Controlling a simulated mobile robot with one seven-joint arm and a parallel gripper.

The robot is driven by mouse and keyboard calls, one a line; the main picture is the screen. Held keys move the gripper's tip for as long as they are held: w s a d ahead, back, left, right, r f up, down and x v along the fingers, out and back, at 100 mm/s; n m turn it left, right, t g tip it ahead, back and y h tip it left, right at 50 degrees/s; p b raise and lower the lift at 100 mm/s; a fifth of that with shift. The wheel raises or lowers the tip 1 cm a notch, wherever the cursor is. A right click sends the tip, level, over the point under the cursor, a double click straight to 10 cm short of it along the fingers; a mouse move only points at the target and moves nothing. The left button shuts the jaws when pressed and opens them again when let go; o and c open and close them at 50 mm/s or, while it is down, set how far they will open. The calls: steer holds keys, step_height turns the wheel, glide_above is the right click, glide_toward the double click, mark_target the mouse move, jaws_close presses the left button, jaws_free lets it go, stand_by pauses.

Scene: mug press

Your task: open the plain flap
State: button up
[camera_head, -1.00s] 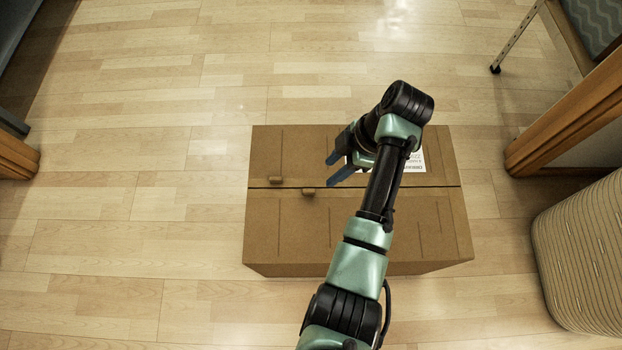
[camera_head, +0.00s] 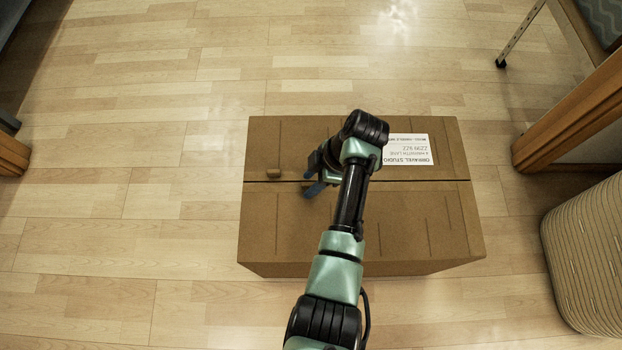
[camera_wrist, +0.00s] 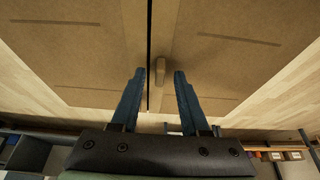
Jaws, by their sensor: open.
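A closed cardboard box stands on the floor. Its plain flap (camera_head: 420,225) is the near half of the top, lying flat. My gripper (camera_head: 311,182) is open over the seam between the flaps, fingers pointing left and down. In the wrist view, a small tab (camera_wrist: 160,72) sits just right of the dark seam, between my open fingertips, with no clear contact. It appears to be the plain flap's tab; in the head view my gripper hides that tab.
The far flap (camera_head: 300,145) is flat, with a white label (camera_head: 408,149) and its own tab (camera_head: 273,174) left of my gripper. A woven basket (camera_head: 590,255) stands at the right. Wooden furniture (camera_head: 570,115) is beyond it. The floor left of the box is clear.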

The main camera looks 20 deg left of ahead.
jaws_close()
stand_by(1.4)
